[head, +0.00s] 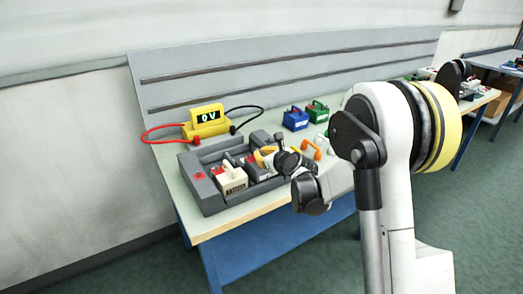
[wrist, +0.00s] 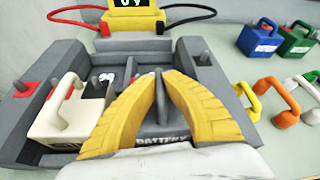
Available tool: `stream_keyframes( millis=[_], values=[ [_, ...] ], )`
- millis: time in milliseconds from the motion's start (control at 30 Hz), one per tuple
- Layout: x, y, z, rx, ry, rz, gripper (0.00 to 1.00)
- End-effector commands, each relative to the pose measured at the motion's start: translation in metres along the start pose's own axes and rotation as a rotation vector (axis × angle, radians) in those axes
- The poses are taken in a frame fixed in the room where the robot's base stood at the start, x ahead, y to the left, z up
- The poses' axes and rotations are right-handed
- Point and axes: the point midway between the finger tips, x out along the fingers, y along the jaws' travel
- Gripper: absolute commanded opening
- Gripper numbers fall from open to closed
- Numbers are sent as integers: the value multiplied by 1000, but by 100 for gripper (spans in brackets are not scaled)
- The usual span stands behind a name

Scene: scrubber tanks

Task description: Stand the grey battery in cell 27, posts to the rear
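My gripper (wrist: 160,78) has its yellow fingers closed together around a dark upright handle. Below them is the grey battery (wrist: 160,139), with "BATTERY" lettering on its near face; my fingers hide much of it. It is in or just above the right part of the dark grey tray (wrist: 24,110); I cannot tell whether it touches the floor. In the head view my gripper (head: 264,157) is over the tray (head: 205,196), right of the cream battery (head: 232,179). The cream battery (wrist: 72,117) stands in the left part.
A yellow meter (head: 207,121) reading 0V stands behind the tray, with red and black leads. Blue (head: 296,118) and green (head: 317,111) batteries stand at the back right. Orange and white handle-shaped pieces (wrist: 283,103) lie right of the tray. A grey panel backs the bench.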

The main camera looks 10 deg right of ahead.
Motion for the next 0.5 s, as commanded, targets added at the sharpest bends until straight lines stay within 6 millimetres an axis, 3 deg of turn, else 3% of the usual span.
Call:
stream_keyframes(
  millis=[333, 400, 433, 500],
  values=[
    [1, 0, -2, 1, -2, -2, 0],
    [1, 1, -3, 0, 0, 0, 23],
    [1, 0, -2, 0, 0, 0, 28],
    [1, 0, -2, 0, 0, 0, 28]
  ],
)
